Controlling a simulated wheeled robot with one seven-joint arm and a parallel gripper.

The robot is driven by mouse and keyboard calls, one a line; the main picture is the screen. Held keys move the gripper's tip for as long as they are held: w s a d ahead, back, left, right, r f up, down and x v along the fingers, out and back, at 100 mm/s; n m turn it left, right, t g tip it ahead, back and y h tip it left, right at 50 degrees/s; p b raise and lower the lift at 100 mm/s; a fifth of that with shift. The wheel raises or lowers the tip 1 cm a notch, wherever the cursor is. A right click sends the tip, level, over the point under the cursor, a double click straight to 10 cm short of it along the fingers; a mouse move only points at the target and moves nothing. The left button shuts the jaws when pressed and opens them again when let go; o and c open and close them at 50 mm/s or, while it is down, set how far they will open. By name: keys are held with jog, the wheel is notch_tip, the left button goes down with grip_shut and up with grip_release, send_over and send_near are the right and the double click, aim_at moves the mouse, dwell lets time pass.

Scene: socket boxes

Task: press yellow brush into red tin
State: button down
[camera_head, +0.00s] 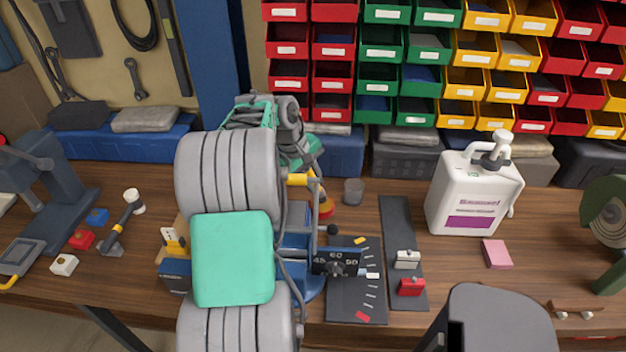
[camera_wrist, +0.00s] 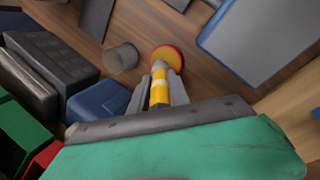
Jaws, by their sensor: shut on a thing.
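My gripper (camera_wrist: 160,82) is shut on the yellow brush (camera_wrist: 159,94), which has a pale band and shows between the two fingers in the wrist view. The brush points away from the wrist, toward the round red tin (camera_wrist: 172,51). The tin has a red rim and an orange-yellow inside. The brush's far end overlaps the tin's near edge in this view; I cannot tell whether they touch. In the head view the red tin (camera_head: 327,211) is a small red and yellow patch on the bench, and my arm largely hides the gripper and brush.
A clear grey cup (camera_head: 353,191) stands just right of the tin. A blue fixture with a dial (camera_head: 337,263) stands in front. A white jug (camera_head: 474,195) is to the right. Blue and dark bins (camera_head: 405,161) line the back.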

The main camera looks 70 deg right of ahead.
jog(key=shift+f, duration=0.65)
dwell(1.6)
jog(key=shift+a, duration=0.1)
notch_tip(320, 180, up, 7)
jog(key=p, duration=0.7)
jog(key=shift+r, duration=0.15)
